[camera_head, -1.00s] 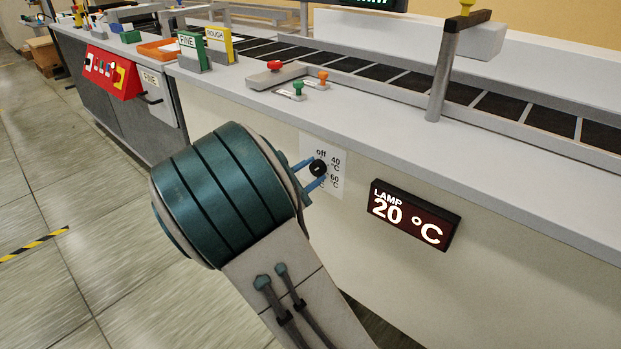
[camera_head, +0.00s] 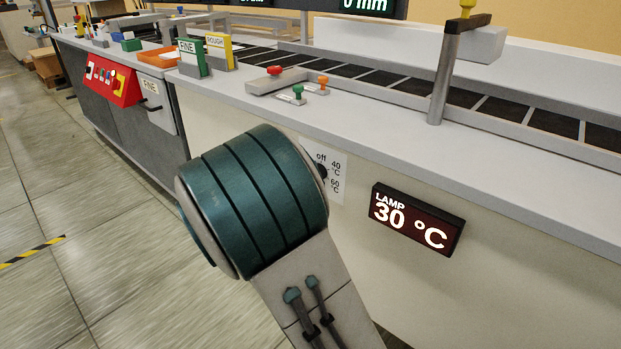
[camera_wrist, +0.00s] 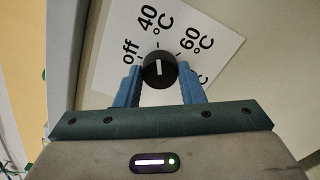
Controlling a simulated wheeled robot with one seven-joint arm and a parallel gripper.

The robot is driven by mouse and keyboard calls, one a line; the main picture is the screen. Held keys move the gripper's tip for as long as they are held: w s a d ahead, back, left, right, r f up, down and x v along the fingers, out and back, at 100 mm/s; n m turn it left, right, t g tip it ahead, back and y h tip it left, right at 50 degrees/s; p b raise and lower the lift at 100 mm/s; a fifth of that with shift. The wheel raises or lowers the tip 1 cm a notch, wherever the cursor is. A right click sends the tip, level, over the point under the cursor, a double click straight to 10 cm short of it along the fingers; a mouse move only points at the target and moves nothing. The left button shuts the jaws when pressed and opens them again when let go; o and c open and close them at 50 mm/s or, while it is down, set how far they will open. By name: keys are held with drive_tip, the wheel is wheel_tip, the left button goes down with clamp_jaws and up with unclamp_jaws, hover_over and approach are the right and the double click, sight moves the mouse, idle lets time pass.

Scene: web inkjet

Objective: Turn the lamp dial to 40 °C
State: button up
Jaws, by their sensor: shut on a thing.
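The black lamp dial (camera_wrist: 159,70) sits on a white scale plate (camera_wrist: 104,66) marked off, 40 °C and 60 °C. My gripper (camera_wrist: 160,82) has its two blue fingers on either side of the dial, shut on it. The dial's white pointer line shows in the wrist view. In the head view the dial (camera_head: 322,172) is partly covered by my teal wrist, and the fingers are hidden. The lamp display (camera_head: 417,220), right of the plate, reads 30 °C.
The dial is on the front panel below a grey counter edge (camera_head: 400,158). On the counter stand a small grey block with red, green and orange knobs (camera_head: 290,82), a grey post (camera_head: 444,75) and green and yellow FINE and ROUGH holders (camera_head: 193,60). Open floor lies to the left.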

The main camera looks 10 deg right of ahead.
drive_tip(key=o, duration=1)
drive_tip(key=p+v, duration=0.3)
drive_tip(key=v, duration=1)
drive_tip(key=shift+s+a+p, duration=0.25)
drive_tip(key=shift+a+p, duration=0.05)
drive_tip(key=shift+a, duration=0.05)
drive_tip(key=s+d+r+m+g+y+p, duration=0.65)
drive_tip(key=s+d+r+g+p, duration=0.45)
drive_tip(key=d+p, duration=0.35)
drive_tip(key=s+a+r+m+t+y+p, duration=0.1)
drive_tip(key=s+r+m+y+p, duration=0.1)
drive_tip(key=r+p, duration=0.3)
drive_tip(key=s+a+r+m+t+y+p, duration=0.1)
drive_tip(key=s+r+m+y+p, duration=0.1)
drive_tip(key=r+p, duration=0.3)
drive_tip(key=s+a+r+m+t+y+p, duration=0.1)
drive_tip(key=s+r+m+y+p, duration=0.2)
drive_tip(key=r, duration=0.5)
drive_tip(key=shift+s+a+y+p, duration=0.15)
drive_tip(key=shift+s+y+p, duration=0.45)
drive_tip(key=shift+p, duration=0.45)
